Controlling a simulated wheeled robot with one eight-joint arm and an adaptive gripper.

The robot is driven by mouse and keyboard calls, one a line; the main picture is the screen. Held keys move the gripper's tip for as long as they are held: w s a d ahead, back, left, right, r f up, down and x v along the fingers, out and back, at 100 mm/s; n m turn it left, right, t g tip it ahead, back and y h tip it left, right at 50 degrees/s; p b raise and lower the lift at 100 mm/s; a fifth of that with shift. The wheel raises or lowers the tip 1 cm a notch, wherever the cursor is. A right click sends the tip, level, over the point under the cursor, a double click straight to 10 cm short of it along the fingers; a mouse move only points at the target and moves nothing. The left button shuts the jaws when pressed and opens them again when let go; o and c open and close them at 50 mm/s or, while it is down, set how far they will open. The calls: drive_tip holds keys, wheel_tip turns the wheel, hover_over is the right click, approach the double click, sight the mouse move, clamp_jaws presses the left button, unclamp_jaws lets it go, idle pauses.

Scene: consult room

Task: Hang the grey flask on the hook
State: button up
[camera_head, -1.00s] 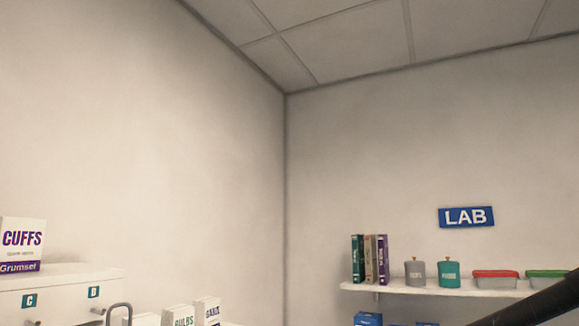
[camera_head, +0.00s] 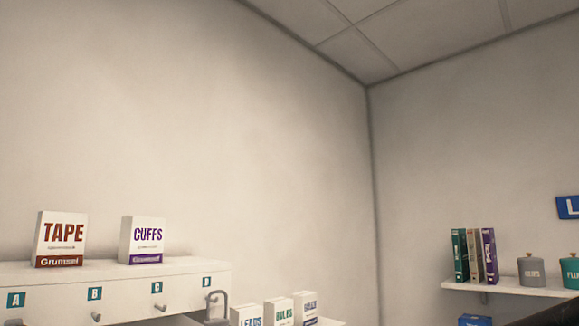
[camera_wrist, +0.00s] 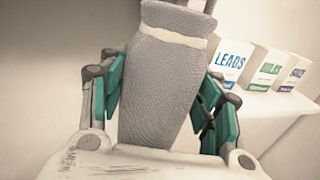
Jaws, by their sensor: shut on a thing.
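A grey textured flask (camera_wrist: 160,85) with a pale band near its top fills the middle of the wrist view. My gripper (camera_wrist: 165,100) has its teal pads on both sides of the flask and is shut on it. The flask's upper end runs out of the top of the wrist view. My gripper does not show in the head view.
LEADS (camera_wrist: 233,60) and other boxes stand on a white surface. A wall shelf (camera_head: 510,287) holds books (camera_head: 474,255), a grey canister (camera_head: 531,270) and a teal canister (camera_head: 570,272).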

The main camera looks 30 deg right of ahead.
drive_tip(key=shift+w+a+f+b, duration=0.25)
drive_tip(key=shift+w+f+b, duration=0.15)
drive_tip(key=shift+w, duration=0.2)
drive_tip(key=shift+w+a+f+b, duration=0.25)
drive_tip(key=shift+w+b, duration=0.15)
drive_tip(key=shift+w, duration=0.15)
drive_tip(key=o, duration=1.3)
drive_tip(key=shift+c, duration=0.2)
